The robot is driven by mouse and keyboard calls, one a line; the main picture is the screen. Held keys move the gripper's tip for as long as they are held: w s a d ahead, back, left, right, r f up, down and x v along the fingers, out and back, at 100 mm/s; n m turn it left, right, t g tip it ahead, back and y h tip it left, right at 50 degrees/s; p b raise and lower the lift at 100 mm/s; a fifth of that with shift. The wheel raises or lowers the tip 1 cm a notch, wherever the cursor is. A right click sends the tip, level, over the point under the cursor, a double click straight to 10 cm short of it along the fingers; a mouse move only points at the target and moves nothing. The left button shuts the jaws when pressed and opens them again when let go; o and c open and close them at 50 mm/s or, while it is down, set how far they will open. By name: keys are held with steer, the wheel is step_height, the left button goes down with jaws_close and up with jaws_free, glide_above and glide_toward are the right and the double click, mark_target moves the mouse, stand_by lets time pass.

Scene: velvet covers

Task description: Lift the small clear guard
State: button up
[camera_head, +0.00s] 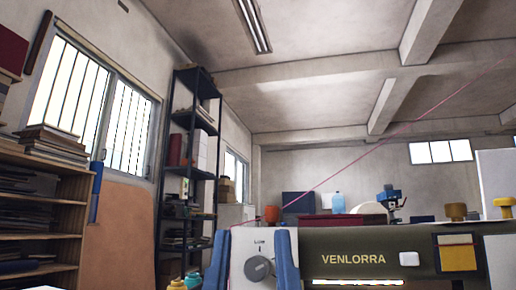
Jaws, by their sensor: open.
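I cannot make out a small clear guard in the head view. An olive machine (325,240) lettered VENLORRA stands at the bottom right, with a lit strip beneath the name. Its white end panel (242,246) carries a grey dial (260,268). Two blue upright fingers, which I take for my gripper (252,236), stand on either side of this panel in the picture. They are spread apart with nothing seen held between them. Their lower parts are cut off by the bottom edge, and I cannot tell their depth from the panel.
A pink thread (395,133) slants up to the right. A dark shelf rack (173,160) and wooden shelves (70,222) line the left wall.

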step_height(320, 180, down, 18)
steer(key=b, duration=1.7)
step_height(320, 180, up, 38)
steer(key=d+p, duration=0.1)
steer(key=p, duration=3.6)
steer(key=shift+w+f+p, duration=0.2)
steer(key=shift+f+p, duration=0.05)
steer(key=shift+p, duration=0.05)
steer(key=shift+d, duration=0.1)
